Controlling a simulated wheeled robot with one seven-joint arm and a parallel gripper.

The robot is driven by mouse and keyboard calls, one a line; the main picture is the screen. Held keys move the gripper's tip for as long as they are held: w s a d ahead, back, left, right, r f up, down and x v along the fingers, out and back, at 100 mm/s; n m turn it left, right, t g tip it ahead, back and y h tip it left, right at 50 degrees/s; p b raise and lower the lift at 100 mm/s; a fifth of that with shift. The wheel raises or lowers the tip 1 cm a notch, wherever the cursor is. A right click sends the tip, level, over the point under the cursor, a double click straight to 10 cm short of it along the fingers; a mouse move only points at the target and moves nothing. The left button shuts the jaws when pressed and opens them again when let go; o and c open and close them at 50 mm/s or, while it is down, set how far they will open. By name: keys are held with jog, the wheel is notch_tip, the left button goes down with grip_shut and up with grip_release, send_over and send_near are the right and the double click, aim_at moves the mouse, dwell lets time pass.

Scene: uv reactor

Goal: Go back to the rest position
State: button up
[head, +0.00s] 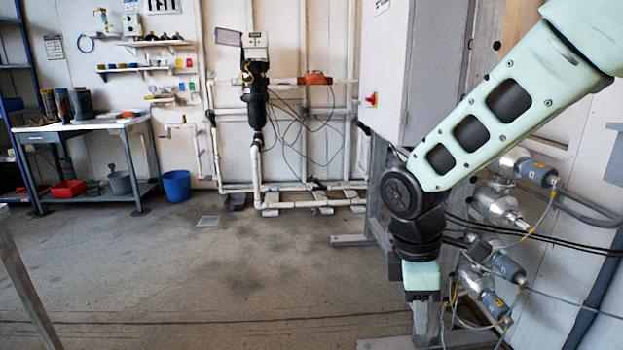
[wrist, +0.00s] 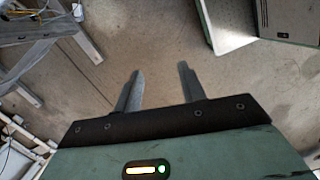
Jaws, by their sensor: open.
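My gripper (wrist: 161,82) shows in the wrist view with its two grey fingers apart and nothing between them. Beyond the fingers is bare concrete floor. In the head view my pale green arm reaches in from the upper right and bends down at a black joint. My gripper's fingers are not visible in the head view, where the arm's lower end runs down near the bottom edge.
A tall grey cabinet (head: 408,70) with a red switch stands behind my arm. Valves and cables (head: 497,205) are close on the right. White pipework (head: 290,190), a blue bucket (head: 176,185) and a workbench (head: 80,127) stand farther back. The floor (head: 200,270) at left centre is clear.

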jog(key=s+a+r+m+y, duration=0.1)
jog(key=s+m, duration=0.3)
jog(key=s, duration=0.6)
jog(key=s+a+r+m+y, duration=0.15)
jog(key=s+m, duration=0.25)
jog(key=s, duration=0.5)
notch_tip(320, 180, up, 22)
jog(key=p, duration=2.1)
jog(key=shift+w+a+f+t, duration=0.15)
jog(key=shift+a+f+t, duration=0.05)
jog(key=shift+f+t, duration=0.1)
